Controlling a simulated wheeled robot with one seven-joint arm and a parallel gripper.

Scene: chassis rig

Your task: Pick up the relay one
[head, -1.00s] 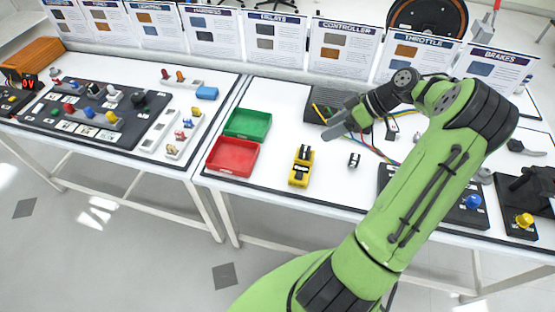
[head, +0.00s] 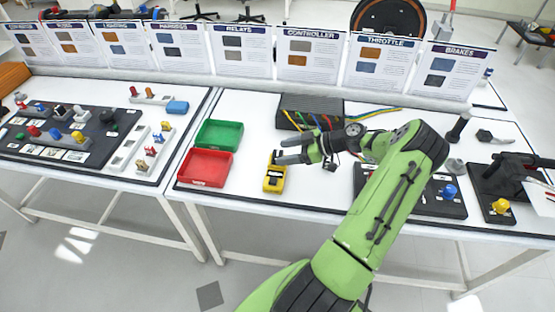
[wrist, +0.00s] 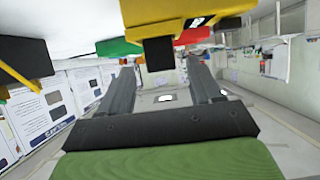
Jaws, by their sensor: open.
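A yellow holder (head: 274,184) with black parts stands on the right table, just right of the red bin. My gripper (head: 279,150) is open, its two fingers pointing left, over the far end of this holder in the picture. In the wrist view the picture is upside down. There the yellow holder (wrist: 190,32) hangs from the top, with a black block (wrist: 158,53), seemingly a relay, on it. The block lies in line with the gap between my open fingers (wrist: 158,72). I cannot read any label on it.
A red bin (head: 207,183) and a green bin (head: 220,122) stand to the left. A black controller box (head: 300,104) with coloured cables lies behind my gripper. Signs line the back edge. Black units with knobs stand on the right.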

